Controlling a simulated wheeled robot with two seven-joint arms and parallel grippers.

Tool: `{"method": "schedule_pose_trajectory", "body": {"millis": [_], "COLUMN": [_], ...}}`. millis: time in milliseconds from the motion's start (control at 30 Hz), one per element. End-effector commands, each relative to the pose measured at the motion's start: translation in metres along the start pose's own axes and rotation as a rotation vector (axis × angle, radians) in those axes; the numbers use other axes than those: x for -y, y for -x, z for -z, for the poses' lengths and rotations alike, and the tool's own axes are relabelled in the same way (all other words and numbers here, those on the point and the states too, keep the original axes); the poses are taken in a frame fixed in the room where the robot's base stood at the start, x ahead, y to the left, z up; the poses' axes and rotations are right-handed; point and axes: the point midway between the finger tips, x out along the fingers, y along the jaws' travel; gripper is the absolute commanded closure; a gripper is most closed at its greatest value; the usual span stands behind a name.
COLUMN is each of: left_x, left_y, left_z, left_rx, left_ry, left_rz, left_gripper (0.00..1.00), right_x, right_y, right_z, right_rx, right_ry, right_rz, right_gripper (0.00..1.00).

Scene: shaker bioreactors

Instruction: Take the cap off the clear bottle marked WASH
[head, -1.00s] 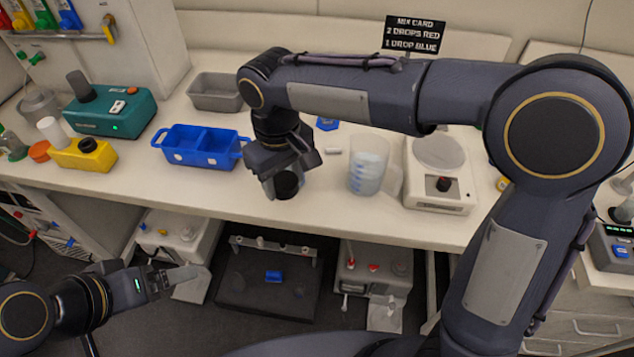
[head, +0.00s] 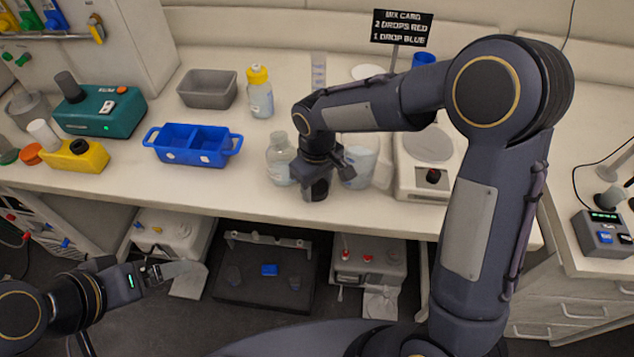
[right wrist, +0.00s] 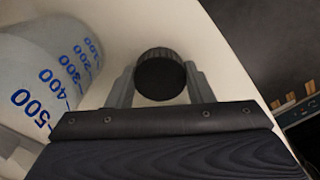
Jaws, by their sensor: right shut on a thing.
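A clear bottle (head: 280,163) stands upright on the bench with no dark cap on its neck; its marking is too small to read. My right gripper (head: 318,188) is just right of it, shut on a round black cap. In the right wrist view the ribbed cap (right wrist: 160,74) sits between the two fingers (right wrist: 158,86), with pale bench around it and no bottle visible beneath. My left gripper (head: 190,270) hangs low at the left, in front of the bench; I cannot tell whether its fingers are parted.
A measuring beaker (head: 358,165) stands close right of my right gripper, beside a white stirrer plate (head: 426,182). A yellow-capped bottle (head: 260,95) stands behind the clear bottle. A blue two-part tray (head: 193,145) and a grey bin (head: 208,89) are to the left.

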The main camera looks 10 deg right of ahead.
Motion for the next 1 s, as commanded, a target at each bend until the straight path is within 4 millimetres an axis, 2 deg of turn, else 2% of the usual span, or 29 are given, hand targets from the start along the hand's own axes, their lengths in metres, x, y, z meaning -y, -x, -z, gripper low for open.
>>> {"method": "schedule_pose_trajectory", "body": {"millis": [300, 333, 467, 767, 867, 1000], "left_x": [0.002, 0.001, 0.001, 0.000, 0.000, 0.001], "left_y": [-0.004, -0.002, -0.002, -0.001, 0.000, -0.001], "left_z": [-0.002, -0.001, -0.001, 0.000, 0.000, -0.001], "left_rx": [0.000, 0.000, 0.000, 0.000, 0.000, 0.000], "left_ry": [0.000, 0.000, 0.000, 0.000, 0.000, 0.000], "left_rz": [0.000, 0.000, 0.000, 0.000, 0.000, 0.000], "left_gripper": [0.12, 0.12, 0.12, 0.12, 0.12, 0.12], "right_x": [0.000, 0.000, 0.000, 0.000, 0.000, 0.000], "right_y": [-0.005, -0.003, -0.003, -0.001, 0.006, 0.029], "right_z": [0.000, 0.000, 0.000, 0.000, 0.001, 0.001], "right_rx": [0.000, 0.000, 0.000, 0.000, -0.003, -0.006], "right_ry": [-0.001, -0.001, -0.001, -0.001, -0.001, -0.002], "right_rz": [0.000, 0.000, 0.000, 0.000, -0.001, -0.001], "right_gripper": [0.80, 0.49, 0.32, 0.31, 0.31, 0.31]}}
